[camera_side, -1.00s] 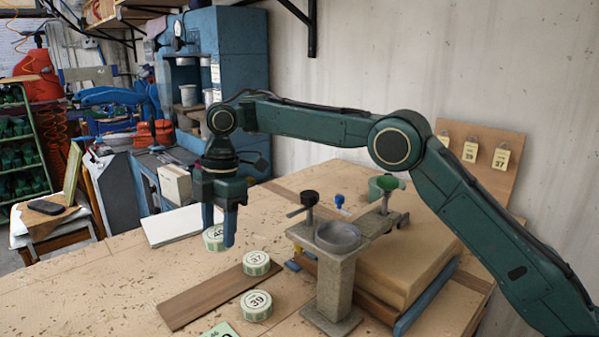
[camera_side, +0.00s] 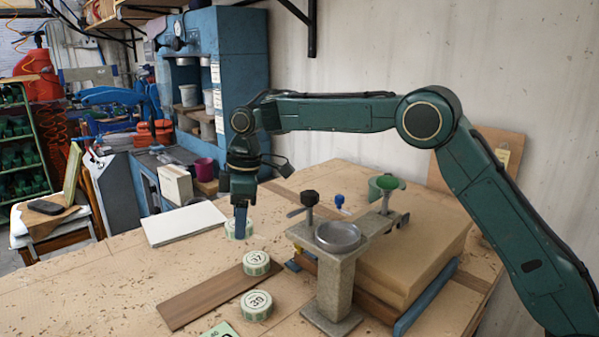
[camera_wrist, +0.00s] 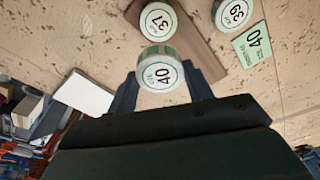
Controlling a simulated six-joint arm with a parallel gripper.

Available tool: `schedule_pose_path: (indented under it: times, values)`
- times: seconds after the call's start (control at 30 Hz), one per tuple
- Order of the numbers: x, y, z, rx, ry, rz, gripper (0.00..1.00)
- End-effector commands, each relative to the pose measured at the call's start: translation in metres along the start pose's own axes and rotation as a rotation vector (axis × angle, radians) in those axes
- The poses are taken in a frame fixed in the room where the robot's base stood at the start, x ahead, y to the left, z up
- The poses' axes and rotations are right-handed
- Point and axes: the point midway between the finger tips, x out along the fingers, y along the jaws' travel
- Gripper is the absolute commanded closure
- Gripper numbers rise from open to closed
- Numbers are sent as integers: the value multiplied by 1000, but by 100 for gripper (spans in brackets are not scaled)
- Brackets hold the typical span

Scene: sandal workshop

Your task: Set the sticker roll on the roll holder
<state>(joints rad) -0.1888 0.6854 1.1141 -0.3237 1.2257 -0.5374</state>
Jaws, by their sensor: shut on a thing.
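My gripper (camera_side: 241,222) points down over the table and is shut on the sticker roll marked 40 (camera_side: 233,231). In the wrist view this white and green roll (camera_wrist: 161,72) sits between my two fingers (camera_wrist: 166,88), its number facing the camera. I cannot tell whether it is clear of the table. A grey stand (camera_side: 333,285) with a round, shallow metal cup (camera_side: 338,236) on top stands to the right of my gripper; it looks like the roll holder, though no label shows this. The cup is empty.
Rolls 37 (camera_side: 256,262) and 39 (camera_side: 256,305) lie near a brown strip (camera_side: 200,300). A green card marked 40 (camera_wrist: 252,46) lies beside roll 39. A white slab (camera_side: 184,223) is at left. Clamp knobs (camera_side: 309,197) rise behind the cup, beside a thick tan block (camera_side: 425,255).

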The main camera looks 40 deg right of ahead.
Motion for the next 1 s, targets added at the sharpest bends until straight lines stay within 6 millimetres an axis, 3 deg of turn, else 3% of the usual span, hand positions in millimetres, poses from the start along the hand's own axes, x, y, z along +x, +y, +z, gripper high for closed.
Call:
schedule_pose_path:
  times: [0.3,0.6,0.73,1.0]
  values:
    - [4,45,76,640,-3,95,72]
    - [5,62,126,956,-3,142,72]
    - [3,65,140,1036,-1,154,72]
    - [-38,49,127,935,2,140,72]
